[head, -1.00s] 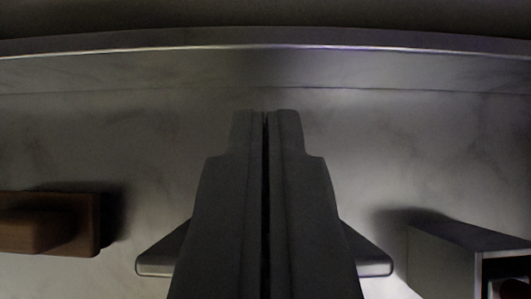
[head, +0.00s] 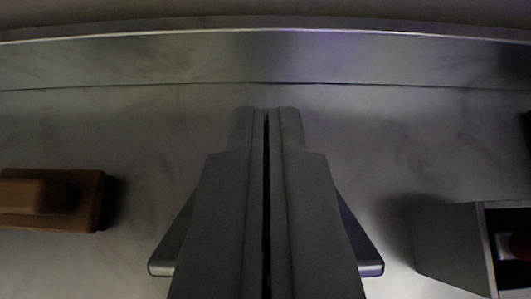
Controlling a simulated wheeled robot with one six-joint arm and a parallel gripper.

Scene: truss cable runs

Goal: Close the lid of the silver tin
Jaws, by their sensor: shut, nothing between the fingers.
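My gripper (head: 265,112) is in the middle of the head view, pointing up the picture, with its two dark fingers together and nothing between them. A dark metallic piece shows behind it, with one corner at the left (head: 172,262) and one at the right (head: 367,262). It may be part of the silver tin or its lid, but my gripper hides most of it, so I cannot tell whether a lid is open or shut. I cannot tell whether my gripper touches it.
A brown wooden block (head: 85,212) with a raised part lies at the left. A grey box (head: 450,245) with a dark opening stands at the lower right, something red (head: 522,245) inside. A metal ledge (head: 130,62) runs across the back. The grey surface (head: 400,140) before it is mostly clear.

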